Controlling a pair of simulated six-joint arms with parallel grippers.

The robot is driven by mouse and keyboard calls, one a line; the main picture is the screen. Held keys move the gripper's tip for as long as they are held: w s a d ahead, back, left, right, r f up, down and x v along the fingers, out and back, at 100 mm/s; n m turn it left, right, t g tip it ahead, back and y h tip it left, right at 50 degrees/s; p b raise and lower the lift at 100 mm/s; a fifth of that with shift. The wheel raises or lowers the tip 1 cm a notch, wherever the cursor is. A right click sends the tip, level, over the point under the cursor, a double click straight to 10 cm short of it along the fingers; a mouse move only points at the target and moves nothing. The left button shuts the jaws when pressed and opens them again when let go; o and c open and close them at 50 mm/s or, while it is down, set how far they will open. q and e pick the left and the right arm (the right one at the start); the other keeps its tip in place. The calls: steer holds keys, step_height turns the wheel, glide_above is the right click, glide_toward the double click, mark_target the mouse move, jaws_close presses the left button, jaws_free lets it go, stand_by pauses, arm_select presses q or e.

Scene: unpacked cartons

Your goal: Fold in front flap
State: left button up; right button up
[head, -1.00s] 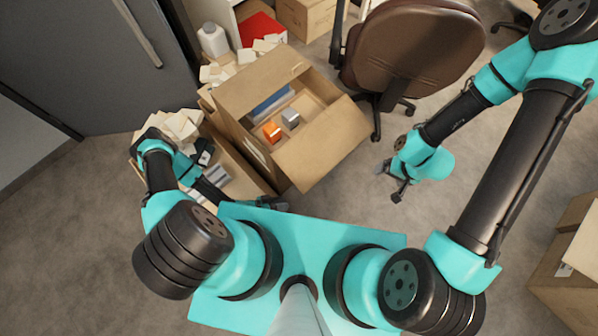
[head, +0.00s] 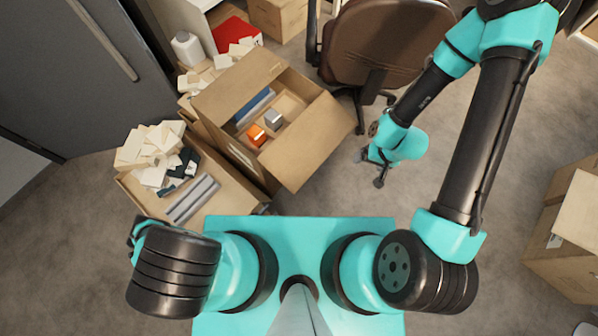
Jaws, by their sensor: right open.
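An open brown carton (head: 228,118) stands left of centre, turned at an angle. Its flap on the near right side (head: 308,142) slopes outward, unfolded. Its far left flap (head: 240,82) is also spread open. Inside lie a blue item (head: 254,105), an orange block (head: 256,134) and a grey block (head: 274,118). My right gripper (head: 371,168) is open and empty, just right of the near right flap and apart from it. My left arm is folded back at lower left, and its gripper is hidden.
A second open carton (head: 225,190) with papers (head: 155,145) and grey rolls (head: 192,198) stands at left. An office chair (head: 385,45) is behind the right gripper. Another carton (head: 565,235) is at far right. Floor between is clear.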

arm_select(q)
steer(key=shift+s+d+r+m+h, duration=0.1)
steer(key=shift+s+r+m+h, duration=0.05)
steer(key=shift+m+h, duration=0.3)
steer(key=shift+s+r+m+h, duration=0.15)
steer(key=shift+m+h, duration=0.1)
steer(key=shift+m, duration=0.3)
steer(key=shift+w, duration=0.15)
